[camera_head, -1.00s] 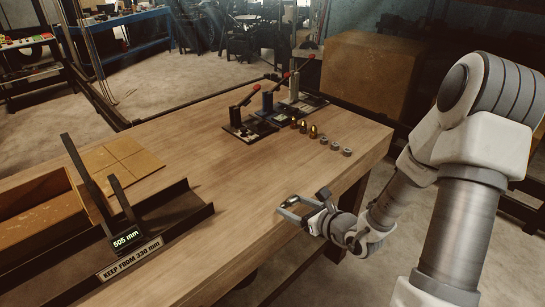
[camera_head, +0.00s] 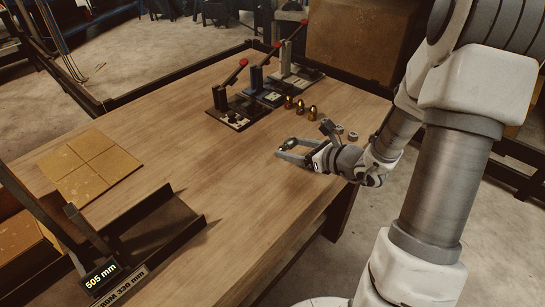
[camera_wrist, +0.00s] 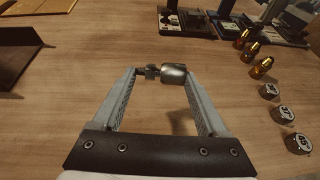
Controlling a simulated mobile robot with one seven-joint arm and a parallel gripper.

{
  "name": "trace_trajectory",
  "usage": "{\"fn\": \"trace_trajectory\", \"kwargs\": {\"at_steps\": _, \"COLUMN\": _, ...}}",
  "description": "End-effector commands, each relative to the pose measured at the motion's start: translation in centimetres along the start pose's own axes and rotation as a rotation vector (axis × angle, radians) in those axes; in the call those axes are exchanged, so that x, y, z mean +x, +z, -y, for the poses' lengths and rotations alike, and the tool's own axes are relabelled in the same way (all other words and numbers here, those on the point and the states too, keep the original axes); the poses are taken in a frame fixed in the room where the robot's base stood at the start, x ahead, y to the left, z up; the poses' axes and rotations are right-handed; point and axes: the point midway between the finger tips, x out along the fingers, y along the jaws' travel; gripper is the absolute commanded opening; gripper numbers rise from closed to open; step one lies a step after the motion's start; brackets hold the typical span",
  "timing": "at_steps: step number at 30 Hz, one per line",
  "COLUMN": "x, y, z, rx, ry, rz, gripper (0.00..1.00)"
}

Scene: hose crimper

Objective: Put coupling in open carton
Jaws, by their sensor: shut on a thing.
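The coupling (camera_wrist: 173,74) is a small silver metal piece with a wide sleeve and a narrower nut-like end. My gripper (camera_wrist: 160,76) is shut on it, the coupling lying crosswise between the two fingertips. In the head view my gripper (camera_head: 283,147) is above the right half of the wooden table, and the coupling is a small grey shape between its fingers. The open carton (camera_head: 18,238) is brown cardboard at the far left edge of the head view. It is mostly cut off by the frame and partly hidden behind the dark upright.
A dark tray (camera_head: 178,232) with a 505 mm display (camera_head: 101,276) stands beside the carton. A flat cardboard sheet (camera_head: 88,167) lies behind it. The table's middle is clear.

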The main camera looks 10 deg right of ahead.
Motion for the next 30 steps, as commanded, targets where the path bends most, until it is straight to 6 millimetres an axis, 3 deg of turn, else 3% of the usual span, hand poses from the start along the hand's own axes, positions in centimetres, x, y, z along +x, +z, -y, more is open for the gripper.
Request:
{"fn": "trace_trajectory", "kwargs": {"at_steps": 3, "x": -2.3, "y": 1.0, "z": 1.8, "rx": -0.020, "ry": 0.024, "rz": 0.001, "gripper": 0.19}}
{"fn": "trace_trajectory", "kwargs": {"at_steps": 9, "x": -6.2, "y": 2.0, "z": 3.4, "rx": -0.029, "ry": 0.062, "rz": 0.000, "gripper": 0.19}}
{"fn": "trace_trajectory", "kwargs": {"at_steps": 14, "x": -7.5, "y": 2.2, "z": 3.7, "rx": -0.027, "ry": 0.077, "rz": -0.001, "gripper": 0.19}}
{"fn": "trace_trajectory", "kwargs": {"at_steps": 17, "x": -6.2, "y": 2.0, "z": 3.2, "rx": -0.027, "ry": 0.083, "rz": -0.002, "gripper": 0.19}}
{"fn": "trace_trajectory", "kwargs": {"at_steps": 24, "x": -0.1, "y": 0.9, "z": 1.4, "rx": -0.026, "ry": 0.085, "rz": -0.002, "gripper": 0.19}}
{"fn": "trace_trajectory", "kwargs": {"at_steps": 30, "x": 3.8, "y": 0.2, "z": 0.5, "rx": -0.027, "ry": 0.081, "rz": -0.002, "gripper": 0.19}}
